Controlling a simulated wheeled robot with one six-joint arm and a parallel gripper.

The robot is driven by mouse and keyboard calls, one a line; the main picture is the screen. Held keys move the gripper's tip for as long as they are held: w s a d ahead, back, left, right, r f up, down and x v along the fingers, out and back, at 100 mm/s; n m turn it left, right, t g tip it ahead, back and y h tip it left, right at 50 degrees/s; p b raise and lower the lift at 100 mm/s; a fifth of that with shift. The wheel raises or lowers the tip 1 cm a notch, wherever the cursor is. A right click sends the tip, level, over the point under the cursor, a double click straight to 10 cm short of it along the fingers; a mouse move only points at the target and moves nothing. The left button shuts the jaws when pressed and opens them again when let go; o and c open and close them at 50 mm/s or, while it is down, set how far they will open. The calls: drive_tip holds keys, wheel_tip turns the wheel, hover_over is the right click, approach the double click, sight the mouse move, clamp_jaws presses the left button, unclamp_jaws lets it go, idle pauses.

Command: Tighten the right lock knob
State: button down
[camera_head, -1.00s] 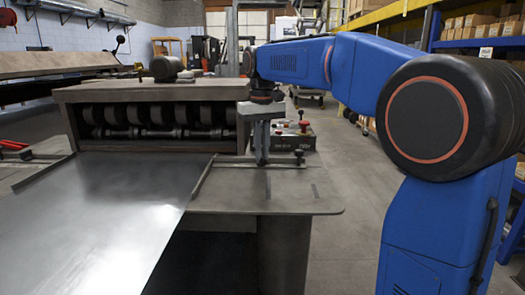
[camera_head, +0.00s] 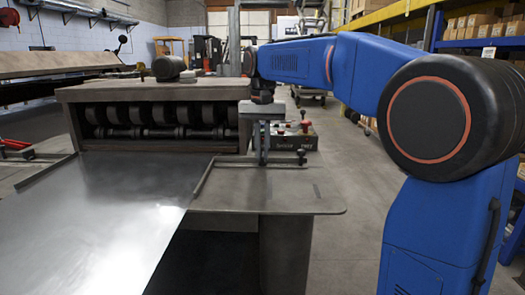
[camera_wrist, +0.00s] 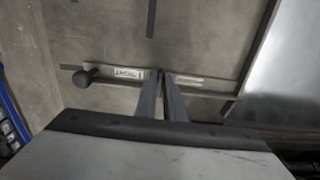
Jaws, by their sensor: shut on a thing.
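A thin metal guide bar (camera_head: 228,164) lies across the right part of the machine table, beside the sheet metal (camera_head: 110,215). My gripper (camera_head: 262,160) points straight down at this bar. In the wrist view, its two narrow fingers (camera_wrist: 163,78) come together over the bar, between two small pale labels (camera_wrist: 128,73).
The roller housing (camera_head: 150,92) stands just behind my gripper, to its left. A control box with a red button (camera_head: 304,126) is behind the table on the right. The table's right front corner (camera_head: 320,205) is bare.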

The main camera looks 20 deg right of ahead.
sight(263, 155)
drive_tip(key=c, duration=1.9)
unclamp_jaws()
drive_tip(key=shift+o, duration=0.2)
drive_tip(key=shift+r, duration=0.1)
wheel_tip(263, 155, up, 17)
drive_tip(key=shift+r, duration=0.1)
